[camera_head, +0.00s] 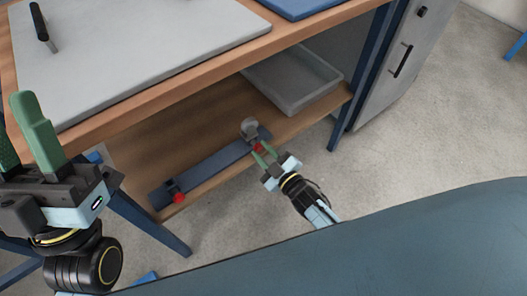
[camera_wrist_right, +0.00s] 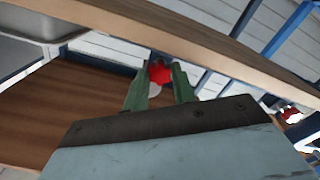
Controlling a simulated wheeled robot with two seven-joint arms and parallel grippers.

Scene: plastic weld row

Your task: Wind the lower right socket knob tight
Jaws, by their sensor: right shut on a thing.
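A blue bar (camera_head: 215,169) lies on the lower wooden shelf near its front edge. At its right end are a grey round part (camera_head: 250,127) and a red knob (camera_head: 259,148), the lower right one. My right gripper (camera_head: 264,153) is shut on this red knob. In the right wrist view the knob (camera_wrist_right: 159,72) shows between the green fingertips (camera_wrist_right: 156,82), which partly hide it. Another red knob (camera_head: 178,197) is at the bar's left end, apart from the grippers. My left gripper (camera_head: 22,118) is raised at the left, open and empty.
A grey tray (camera_head: 318,75) stands on the lower shelf, behind and right of the bar. The wooden tabletop (camera_head: 185,79) overhangs the shelf. A blue table leg (camera_head: 360,75) and a grey cabinet (camera_head: 405,65) are to the right. The floor beyond is clear.

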